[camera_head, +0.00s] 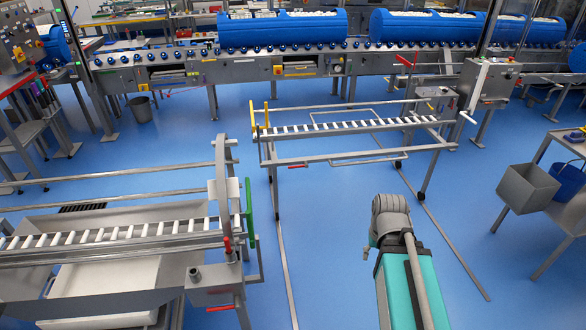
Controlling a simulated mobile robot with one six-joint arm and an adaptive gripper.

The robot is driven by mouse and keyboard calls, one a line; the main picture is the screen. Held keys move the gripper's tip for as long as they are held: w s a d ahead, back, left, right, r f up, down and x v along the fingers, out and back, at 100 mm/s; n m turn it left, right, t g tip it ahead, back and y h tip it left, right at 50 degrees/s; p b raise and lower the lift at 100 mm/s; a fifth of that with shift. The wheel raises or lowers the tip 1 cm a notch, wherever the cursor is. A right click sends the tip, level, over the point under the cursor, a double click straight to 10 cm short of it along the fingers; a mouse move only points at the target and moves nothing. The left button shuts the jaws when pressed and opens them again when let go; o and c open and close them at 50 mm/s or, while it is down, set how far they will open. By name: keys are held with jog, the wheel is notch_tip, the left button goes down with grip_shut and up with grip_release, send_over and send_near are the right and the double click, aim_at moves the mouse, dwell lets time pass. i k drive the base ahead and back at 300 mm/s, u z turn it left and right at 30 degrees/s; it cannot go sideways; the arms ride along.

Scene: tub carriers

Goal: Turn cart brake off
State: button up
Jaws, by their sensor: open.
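The roller cart (345,128) stands on the blue floor in the middle, in front of the conveyor line. It has a row of pale rollers in a grey metal frame on thin legs with dark casters. A small red lever (304,164) sits low on its left side, by the lower bar. Yellow parts (259,128) stand upright at its left end. Which part is the brake, and whether it is on, I cannot tell. My teal and grey arm rises at the lower right, in front of the cart and apart from it. My gripper cannot be made out.
A roller station (120,235) with a green plate (248,207) fills the lower left. Floor rails (287,270) run beside and under the cart. A table with grey and blue bins (527,187) stands at right. The conveyor (300,65) carries blue tubs (283,31) behind. Open floor surrounds my arm.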

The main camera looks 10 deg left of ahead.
aim_at(305, 165)
jog(key=u, duration=0.05)
jog(key=i, duration=0.9)
jog(key=z, duration=0.05)
